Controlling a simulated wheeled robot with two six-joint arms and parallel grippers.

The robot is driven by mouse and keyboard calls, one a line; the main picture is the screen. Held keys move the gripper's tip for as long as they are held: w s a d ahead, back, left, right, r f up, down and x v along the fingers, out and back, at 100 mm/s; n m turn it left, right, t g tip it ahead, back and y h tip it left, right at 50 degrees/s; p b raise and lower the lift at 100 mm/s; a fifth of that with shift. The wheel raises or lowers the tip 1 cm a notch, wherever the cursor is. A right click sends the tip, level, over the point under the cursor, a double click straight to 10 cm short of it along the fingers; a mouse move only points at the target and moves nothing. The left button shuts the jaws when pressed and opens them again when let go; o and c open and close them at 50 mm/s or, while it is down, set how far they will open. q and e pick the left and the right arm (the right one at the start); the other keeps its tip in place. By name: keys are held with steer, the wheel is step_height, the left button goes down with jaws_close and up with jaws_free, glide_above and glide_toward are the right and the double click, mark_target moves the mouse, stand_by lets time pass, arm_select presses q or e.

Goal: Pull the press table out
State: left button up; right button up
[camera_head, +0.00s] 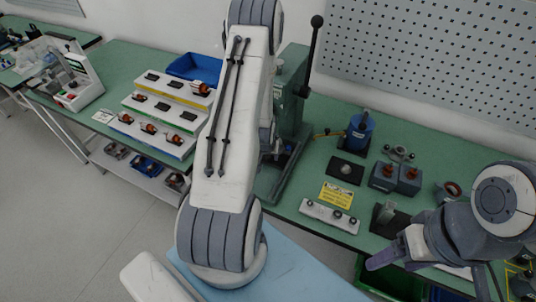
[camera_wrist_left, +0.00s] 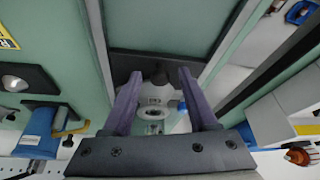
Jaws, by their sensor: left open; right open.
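The green press (camera_head: 290,105) with its long black lever (camera_head: 312,55) stands on the bench behind my left arm, which hides much of it. My left gripper is mostly hidden by my arm in the head view. In the left wrist view my left gripper (camera_wrist_left: 159,76) is open, its purple fingers on either side of a dark knob-like part and a pale round fixture (camera_wrist_left: 154,112). I cannot tell whether the fingers touch them, or whether they belong to the press table. My right gripper (camera_head: 428,282) is open and empty at the bench's front right.
A stepped rack (camera_head: 165,108) of parts and a blue bin (camera_head: 195,68) stand left of the press. A blue device (camera_head: 359,130), grey blocks (camera_head: 395,177), a yellow sign (camera_head: 337,196) and a white strip (camera_head: 330,215) lie to its right. Open floor (camera_head: 60,200) lies at left.

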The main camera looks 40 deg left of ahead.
arm_select(q)
jaws_close()
stand_by(1.4)
